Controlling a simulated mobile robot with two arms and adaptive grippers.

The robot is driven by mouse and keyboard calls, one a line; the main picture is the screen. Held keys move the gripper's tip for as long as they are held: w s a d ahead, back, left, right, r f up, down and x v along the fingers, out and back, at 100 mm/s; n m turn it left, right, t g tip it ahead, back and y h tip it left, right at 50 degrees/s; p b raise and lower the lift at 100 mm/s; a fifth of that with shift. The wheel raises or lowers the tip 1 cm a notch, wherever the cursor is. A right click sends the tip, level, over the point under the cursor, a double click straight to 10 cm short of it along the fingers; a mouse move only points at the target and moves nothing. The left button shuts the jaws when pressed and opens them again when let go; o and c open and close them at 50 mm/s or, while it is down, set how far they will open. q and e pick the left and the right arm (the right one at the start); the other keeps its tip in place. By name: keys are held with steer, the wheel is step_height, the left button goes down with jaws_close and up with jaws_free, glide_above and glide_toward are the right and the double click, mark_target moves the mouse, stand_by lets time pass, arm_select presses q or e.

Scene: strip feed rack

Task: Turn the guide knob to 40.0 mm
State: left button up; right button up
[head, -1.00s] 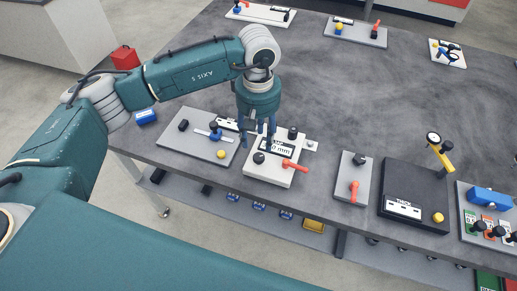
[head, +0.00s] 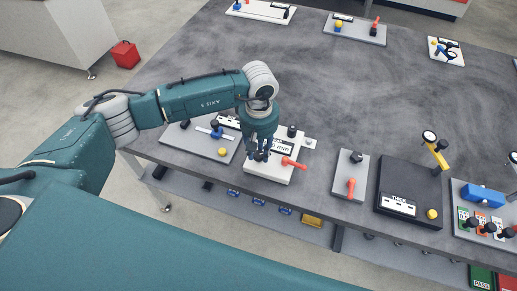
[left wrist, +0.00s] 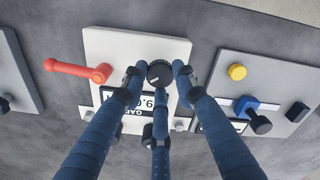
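The guide knob (left wrist: 160,72) is a round black knob on a white panel (left wrist: 110,42) with a "GAP" display (left wrist: 133,121). The display reads in mm; "9.0" shows in the left wrist view, and a finger hides part of it. My left gripper (head: 258,157) is down at the knob, its three blue fingers around it. In the left wrist view the fingertips (left wrist: 160,75) meet the knob's sides. An orange-red lever (left wrist: 78,69) sits on the same panel, clear of the fingers. My right gripper is in no view.
A grey panel (head: 185,143) with a yellow knob (head: 222,152) and a blue slider lies left of the white panel. Right of it are a grey panel (head: 344,187) with a red lever and a black block (head: 392,175) with a gauge. The table's middle is bare.

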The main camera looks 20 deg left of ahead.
arm_select(q)
steer(key=shift+w+a+r, duration=0.15)
steer(key=shift+w+a, duration=0.05)
steer(key=shift+c, duration=0.3)
stand_by(0.3)
steer(key=shift+n+b, duration=0.7)
steer(key=shift+b, duration=0.2)
steer(key=n+b, duration=0.4)
steer(key=b, duration=0.1)
steer(key=n+b, duration=0.4)
steer(key=shift+a+f+n+b, duration=0.2)
steer(key=shift+n+b, duration=0.1)
steer(key=shift+b, duration=0.1)
steer(key=n+b, duration=0.2)
steer(key=n, duration=0.1)
steer(key=shift+s+d+b, duration=0.1)
steer(key=shift+b, duration=0.25)
steer(key=shift+s+r+n+b, duration=0.15)
steer(key=shift+n+b, duration=0.7)
steer(key=shift+n, duration=0.55)
